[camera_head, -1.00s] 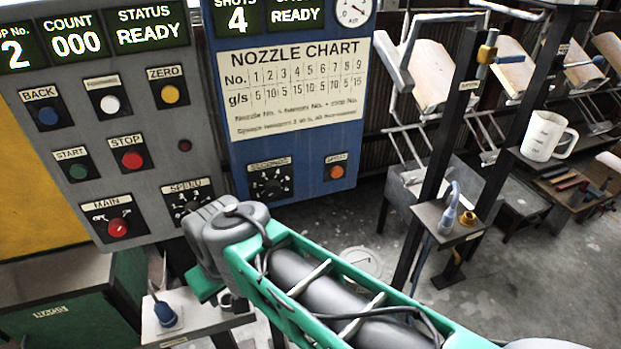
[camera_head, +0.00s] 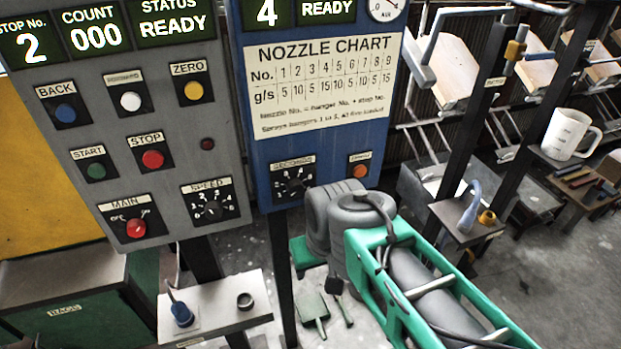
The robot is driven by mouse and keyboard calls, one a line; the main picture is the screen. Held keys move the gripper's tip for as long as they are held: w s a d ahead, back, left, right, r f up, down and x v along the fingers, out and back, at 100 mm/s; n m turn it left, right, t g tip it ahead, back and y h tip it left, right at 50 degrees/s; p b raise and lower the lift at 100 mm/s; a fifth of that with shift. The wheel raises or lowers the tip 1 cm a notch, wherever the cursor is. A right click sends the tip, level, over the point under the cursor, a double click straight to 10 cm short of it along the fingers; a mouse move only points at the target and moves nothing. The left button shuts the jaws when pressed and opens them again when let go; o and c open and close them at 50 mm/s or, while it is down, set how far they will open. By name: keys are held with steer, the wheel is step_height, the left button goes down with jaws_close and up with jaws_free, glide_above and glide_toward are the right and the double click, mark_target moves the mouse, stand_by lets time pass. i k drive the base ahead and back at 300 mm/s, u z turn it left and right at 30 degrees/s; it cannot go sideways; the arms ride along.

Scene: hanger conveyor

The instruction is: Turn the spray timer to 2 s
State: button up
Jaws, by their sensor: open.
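The spray timer is the black SECONDS dial (camera_head: 292,186) on the blue panel (camera_head: 258,150), below the nozzle chart. Its pale scale marks are small and I cannot read its setting. My arm's grey joints stand just to the right of and below the dial, and may cover its lower right edge. My gripper does not show; the arm's far end is hidden behind those joints.
An orange button (camera_head: 360,170) sits right of the dial. The grey panel (camera_head: 125,185) on the left carries several buttons, a SPEED dial (camera_head: 211,207) and a red MAIN switch (camera_head: 136,227). A small table (camera_head: 240,312) stands below; a white mug (camera_head: 566,135) is at right.

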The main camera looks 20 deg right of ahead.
mark_target(295, 188)
steer(key=z, duration=0.95)
steer(key=k, duration=1.1)
steer(key=u, duration=1.45)
steer(key=i, duration=0.5)
steer(key=u, duration=0.05)
